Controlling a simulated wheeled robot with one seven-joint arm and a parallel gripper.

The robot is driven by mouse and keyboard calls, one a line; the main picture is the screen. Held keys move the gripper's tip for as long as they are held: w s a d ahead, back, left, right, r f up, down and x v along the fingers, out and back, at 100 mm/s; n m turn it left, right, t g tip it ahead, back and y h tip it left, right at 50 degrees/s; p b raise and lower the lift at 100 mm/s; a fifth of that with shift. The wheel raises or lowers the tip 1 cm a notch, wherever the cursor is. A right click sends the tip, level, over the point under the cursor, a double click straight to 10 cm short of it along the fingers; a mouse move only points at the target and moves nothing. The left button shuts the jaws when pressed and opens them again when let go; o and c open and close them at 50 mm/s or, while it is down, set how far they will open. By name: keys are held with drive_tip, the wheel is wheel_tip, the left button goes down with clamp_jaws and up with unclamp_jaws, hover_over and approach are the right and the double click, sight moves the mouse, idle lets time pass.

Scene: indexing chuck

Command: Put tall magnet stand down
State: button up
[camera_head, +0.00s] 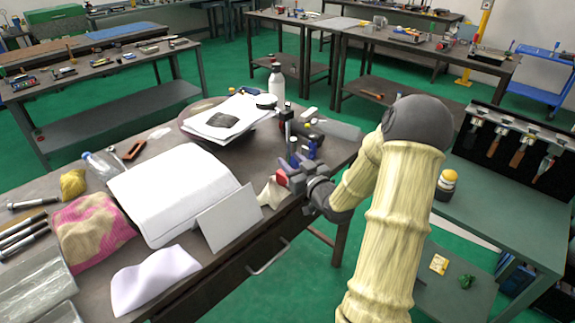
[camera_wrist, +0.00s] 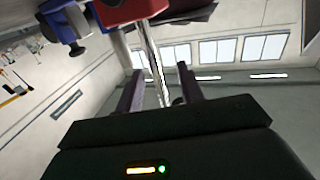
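The tall magnet stand shows in the wrist view as a bright metal rod (camera_wrist: 150,58) running from a red block (camera_wrist: 128,10) at the top edge. My gripper (camera_wrist: 160,80) has its two dark fingers apart, one on each side of the rod, with gaps showing beside it. In the head view my gripper (camera_head: 300,187) is low over the table's right edge, close to a red part (camera_head: 283,178) and blue parts. The wrist view is roughly upside down. The block's contact with the table cannot be made out.
Blue parts (camera_wrist: 68,22) sit beside the red block. The worktable (camera_head: 255,240) also holds an open white binder (camera_head: 175,190), a white card (camera_head: 230,217), a cloth (camera_head: 92,228) and a white bottle (camera_head: 277,84). Several small tools crowd the area behind my gripper.

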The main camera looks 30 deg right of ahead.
sight(289, 157)
drive_tip(key=w+p, duration=0.1)
drive_tip(key=w, duration=0.4)
drive_tip(key=shift+w+f, duration=0.15)
drive_tip(key=shift+f, duration=0.05)
idle(0.5)
clamp_jaws()
idle(1.1)
drive_tip(key=shift+r, duration=0.1)
